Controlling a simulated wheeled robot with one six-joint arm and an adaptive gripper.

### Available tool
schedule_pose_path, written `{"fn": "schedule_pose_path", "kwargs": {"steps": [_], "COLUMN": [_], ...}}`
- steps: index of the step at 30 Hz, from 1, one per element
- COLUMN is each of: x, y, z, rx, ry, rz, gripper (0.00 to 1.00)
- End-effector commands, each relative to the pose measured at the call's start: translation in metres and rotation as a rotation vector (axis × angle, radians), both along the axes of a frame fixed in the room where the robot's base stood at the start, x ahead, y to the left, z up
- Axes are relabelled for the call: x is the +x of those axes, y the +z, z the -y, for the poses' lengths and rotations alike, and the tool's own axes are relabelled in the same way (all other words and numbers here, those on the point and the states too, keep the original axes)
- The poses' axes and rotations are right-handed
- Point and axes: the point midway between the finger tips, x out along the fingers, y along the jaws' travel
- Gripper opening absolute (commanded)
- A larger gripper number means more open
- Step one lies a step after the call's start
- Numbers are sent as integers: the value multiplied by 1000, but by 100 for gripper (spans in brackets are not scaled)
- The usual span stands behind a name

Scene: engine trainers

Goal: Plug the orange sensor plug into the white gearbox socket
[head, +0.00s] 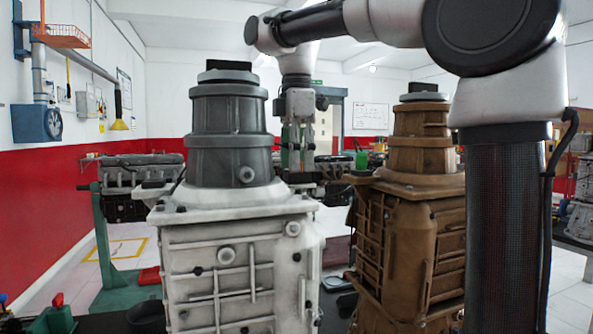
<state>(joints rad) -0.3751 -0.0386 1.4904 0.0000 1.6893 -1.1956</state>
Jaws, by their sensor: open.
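The white gearbox (238,260) stands upright in the middle foreground, with a dark grey upper housing (228,130) on top. Several round bosses show on its front and upper edge, but I cannot tell which one is the socket. I cannot make out the orange sensor plug in this view. My gripper (297,145) points down, open, with nothing visible between its fingers. In the picture it is just right of the grey housing and left of the brown gearbox (405,235); its depth relative to them is hard to tell.
The brown gearbox stands close on the right, leaving a narrow gap beside the white one. A green block with a red top (57,317) and a dark round dish (147,316) are at lower left. An engine on a green stand (103,240) is behind.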

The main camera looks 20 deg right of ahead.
Motion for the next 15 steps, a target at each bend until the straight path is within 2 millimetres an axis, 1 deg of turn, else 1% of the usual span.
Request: {"fn": "schedule_pose_path", "kwargs": {"steps": [2,3,5,6,10,15], "x": [0,0,0,0,0,0], "y": [0,0,0,0,0,0], "z": [0,0,0,0,0,0], "rx": [0,0,0,0,0,0], "ry": [0,0,0,0,0,0], "rz": [0,0,0,0,0,0], "gripper": [46,45,34,26,3,2]}}
